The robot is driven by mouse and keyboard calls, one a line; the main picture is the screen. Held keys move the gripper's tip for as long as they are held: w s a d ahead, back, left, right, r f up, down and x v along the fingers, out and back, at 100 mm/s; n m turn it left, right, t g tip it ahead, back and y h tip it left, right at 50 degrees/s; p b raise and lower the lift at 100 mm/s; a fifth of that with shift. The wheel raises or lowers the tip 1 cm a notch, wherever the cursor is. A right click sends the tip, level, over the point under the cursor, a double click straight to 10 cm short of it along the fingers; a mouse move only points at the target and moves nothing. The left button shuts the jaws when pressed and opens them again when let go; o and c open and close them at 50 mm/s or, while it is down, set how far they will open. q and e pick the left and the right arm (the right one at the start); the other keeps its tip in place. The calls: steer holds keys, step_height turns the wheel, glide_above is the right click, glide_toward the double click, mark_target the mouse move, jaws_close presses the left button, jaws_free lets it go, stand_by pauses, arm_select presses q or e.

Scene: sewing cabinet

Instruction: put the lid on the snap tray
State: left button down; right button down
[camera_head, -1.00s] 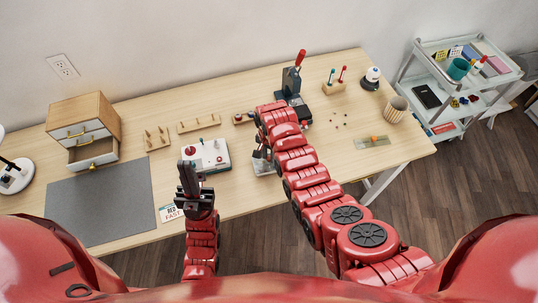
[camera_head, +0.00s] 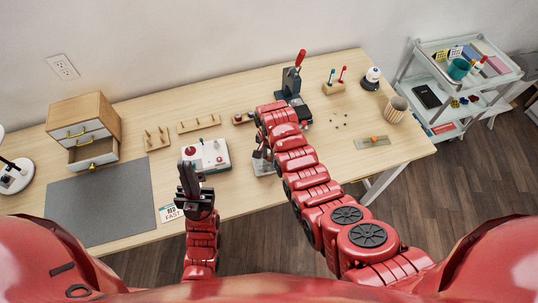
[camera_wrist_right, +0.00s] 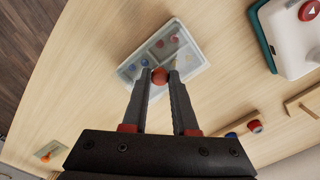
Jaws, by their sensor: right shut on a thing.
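The snap tray (camera_wrist_right: 190,62) is a pale, translucent box with compartments holding small red and blue pieces. In the head view the tray (camera_head: 266,169) is near the front table edge, partly hidden by my right gripper (camera_head: 262,152). In the wrist view my right gripper (camera_wrist_right: 160,78) is over the tray, its fingertips shut on a small red round piece (camera_wrist_right: 159,76). Whether this piece touches the tray is unclear. A flat greenish plate with an orange knob (camera_head: 372,142), which looks like the lid, lies on the table at the right. My left gripper (camera_head: 187,168) is empty near the front edge; its finger gap is unclear.
A white device (camera_head: 207,156) with a red button stands left of the tray. A press with a red handle (camera_head: 291,82) stands behind my right arm. A grey mat (camera_head: 100,203) lies left.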

steer(key=shift+f+b, duration=0.4)
steer(key=shift+b, duration=0.15)
stand_by(0.7)
stand_by(0.3)
steer(key=c, duration=0.6)
jaws_free()
steer(key=shift+r, duration=0.1)
steer(key=shift+r+b, duration=0.3)
steer(key=shift+r, duration=0.15)
step_height(320, 180, up, 4)
steer(key=shift+w+f+b, duration=0.1)
steer(key=shift+b, duration=0.7)
step_height(320, 180, up, 13)
steer(key=p, duration=0.9)
steer(key=shift+f+p, duration=0.2)
steer(key=shift+p, duration=0.15)
